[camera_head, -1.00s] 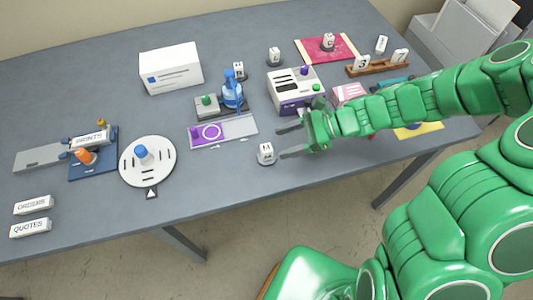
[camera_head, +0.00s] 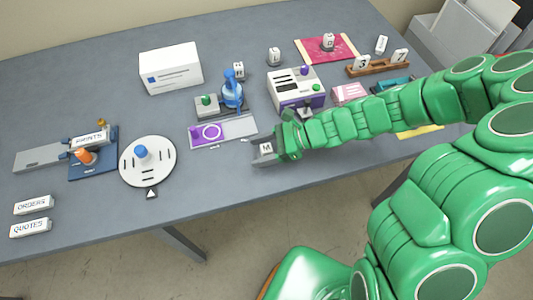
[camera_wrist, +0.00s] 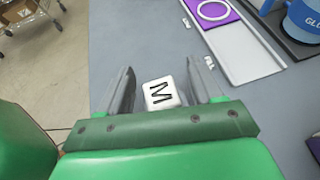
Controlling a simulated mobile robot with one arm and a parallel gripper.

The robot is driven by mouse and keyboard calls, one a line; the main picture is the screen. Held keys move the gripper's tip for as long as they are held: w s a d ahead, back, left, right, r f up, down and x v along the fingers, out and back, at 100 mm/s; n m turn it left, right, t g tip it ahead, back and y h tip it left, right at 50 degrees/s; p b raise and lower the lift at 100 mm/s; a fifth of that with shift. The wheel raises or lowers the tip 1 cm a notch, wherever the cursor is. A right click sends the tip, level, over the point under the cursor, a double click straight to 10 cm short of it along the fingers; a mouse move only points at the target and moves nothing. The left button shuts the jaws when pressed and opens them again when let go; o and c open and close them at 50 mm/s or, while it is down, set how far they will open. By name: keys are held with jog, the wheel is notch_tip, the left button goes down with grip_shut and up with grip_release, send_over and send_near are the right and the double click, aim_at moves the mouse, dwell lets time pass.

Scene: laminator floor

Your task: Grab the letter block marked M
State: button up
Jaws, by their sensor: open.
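The white letter block marked M (camera_head: 266,149) stands on the grey table near its front edge. In the wrist view the M block (camera_wrist: 160,94) sits between the two grey fingers, with its letter facing up. My gripper (camera_head: 266,154) is open around the block. In the wrist view the gripper (camera_wrist: 160,88) shows a visible gap on the right of the block and a narrower one on the left. Part of the block's lower side is hidden by a finger in the head view.
A grey tray with a purple square (camera_head: 207,132) lies behind the block. A round white dial (camera_head: 148,161) is to the left. A white and purple machine (camera_head: 296,88) stands behind my arm. The table in front and left of the block is clear.

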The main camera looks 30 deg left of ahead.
jog(key=shift+a, duration=0.1)
grip_shut()
dwell(0.3)
jog(key=shift+r, duration=0.1)
